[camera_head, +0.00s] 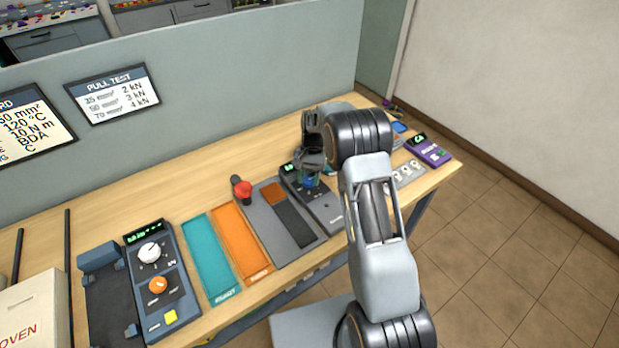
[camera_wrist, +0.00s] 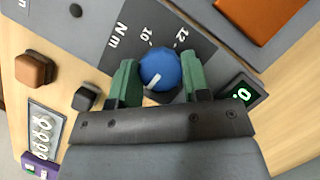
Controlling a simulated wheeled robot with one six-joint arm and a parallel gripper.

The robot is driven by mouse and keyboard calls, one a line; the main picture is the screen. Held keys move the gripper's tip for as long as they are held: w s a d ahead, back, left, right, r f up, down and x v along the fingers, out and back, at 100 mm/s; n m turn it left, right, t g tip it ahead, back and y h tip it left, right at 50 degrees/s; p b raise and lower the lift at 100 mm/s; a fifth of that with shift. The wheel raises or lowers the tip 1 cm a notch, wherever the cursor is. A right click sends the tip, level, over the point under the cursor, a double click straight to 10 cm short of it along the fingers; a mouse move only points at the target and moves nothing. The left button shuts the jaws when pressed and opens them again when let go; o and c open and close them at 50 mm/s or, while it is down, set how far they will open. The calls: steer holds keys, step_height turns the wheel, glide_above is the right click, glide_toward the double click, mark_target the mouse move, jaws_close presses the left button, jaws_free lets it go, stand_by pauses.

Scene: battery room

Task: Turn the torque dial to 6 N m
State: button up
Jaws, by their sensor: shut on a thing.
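The blue torque dial (camera_wrist: 158,68) with a white pointer line sits between my gripper's green fingers (camera_wrist: 159,72) in the wrist view. Both fingers are closed on its sides. The pointer points down-left in that view. The printed scale shows 10, 12 and N m beyond the dial; other marks are hidden by my gripper. A small green-lit display (camera_wrist: 240,95) is right of the fingers; its reading is only partly legible. In the head view my gripper (camera_head: 309,172) reaches down onto the blue dial (camera_head: 308,183) of the dark grey unit (camera_head: 326,208).
Left of the unit are a grey plate (camera_head: 262,219) with a red knob (camera_head: 243,188), an orange tray (camera_head: 240,245) and a teal tray (camera_head: 208,258). A panel with white and orange dials (camera_head: 158,285) is further left. A purple device (camera_head: 428,150) stands right.

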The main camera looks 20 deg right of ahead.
steer(key=shift+w+n, duration=0.1)
steer(key=shift+n, duration=0.2)
stand_by(0.4)
steer(key=o, duration=0.9)
steer(key=shift+o, duration=0.2)
steer(key=b+v, duration=0.1)
steer(key=v, duration=1.2)
steer(key=shift+r, duration=0.4)
steer(key=shift+w, duration=0.15)
